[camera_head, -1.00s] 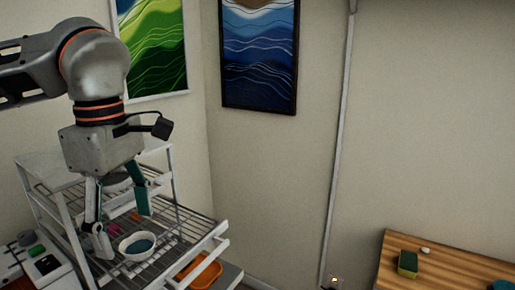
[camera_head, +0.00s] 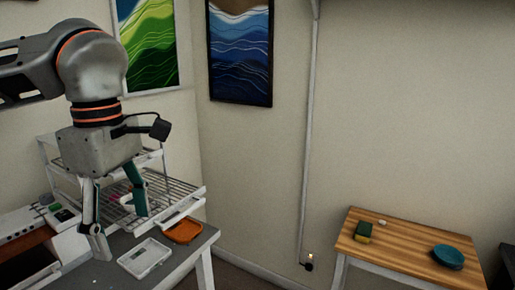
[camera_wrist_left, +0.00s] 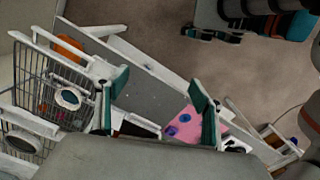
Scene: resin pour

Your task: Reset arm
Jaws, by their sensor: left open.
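My left gripper (camera_head: 118,222) hangs fingers-down at the left of the head view. Its two teal-and-grey fingers are apart with nothing between them. It also shows in the left wrist view (camera_wrist_left: 160,100), above the table area. In the head view it is in front of the white wire rack (camera_head: 182,209), and it hides part of the rack. A white round bowl with a dark content (camera_wrist_left: 68,98) sits on the rack in the left wrist view. I cannot make out my right gripper.
An orange tray (camera_head: 184,231) and a pale rectangular tray (camera_head: 145,258) lie on the grey table (camera_head: 195,256). A pink mat (camera_wrist_left: 190,127) shows in the wrist view. A wooden table (camera_head: 405,243) at right holds a sponge (camera_head: 363,231) and teal bowl (camera_head: 448,256). Floor lies between.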

